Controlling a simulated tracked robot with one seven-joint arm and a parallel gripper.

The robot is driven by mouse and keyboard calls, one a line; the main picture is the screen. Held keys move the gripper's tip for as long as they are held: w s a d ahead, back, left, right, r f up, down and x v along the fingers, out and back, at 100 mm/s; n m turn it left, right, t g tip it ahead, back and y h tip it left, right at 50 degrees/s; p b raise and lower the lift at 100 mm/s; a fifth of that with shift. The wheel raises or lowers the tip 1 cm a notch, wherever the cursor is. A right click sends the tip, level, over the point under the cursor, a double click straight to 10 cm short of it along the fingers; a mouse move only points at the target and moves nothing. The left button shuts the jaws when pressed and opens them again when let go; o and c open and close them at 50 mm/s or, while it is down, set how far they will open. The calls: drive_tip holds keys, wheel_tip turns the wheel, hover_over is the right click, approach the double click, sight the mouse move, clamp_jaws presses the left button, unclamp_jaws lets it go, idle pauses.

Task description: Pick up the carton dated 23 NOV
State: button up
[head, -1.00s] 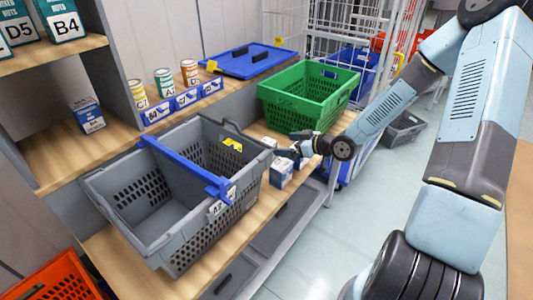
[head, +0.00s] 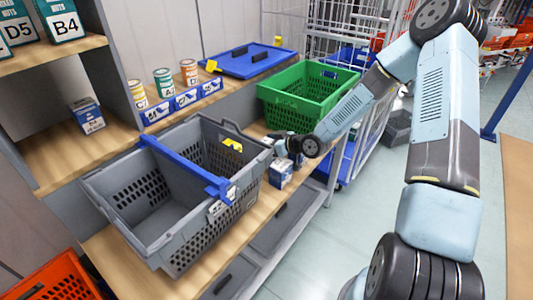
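A small white-and-blue carton (head: 280,173) stands upright on the wooden shelf, just right of the grey basket. Its print is too small to read, so I cannot tell its date. Another blue-and-white carton (head: 87,116) stands on the shelf at left; its date is also unreadable. My gripper (head: 272,146) is above the first carton, close to the grey basket's right rim. Its fingers are small and partly hidden, so I cannot tell whether they are open or whether they touch anything.
The grey basket (head: 160,254) with a blue bar across it fills the middle of the shelf. A green crate (head: 303,113) stands behind my gripper. A blue lid (head: 250,60), several cans and small blue bins lie behind. Open floor is at right.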

drive_tip(key=shift+c, duration=0.5)
drive_tip(key=c, duration=1.1)
drive_tip(key=shift+r, duration=0.1)
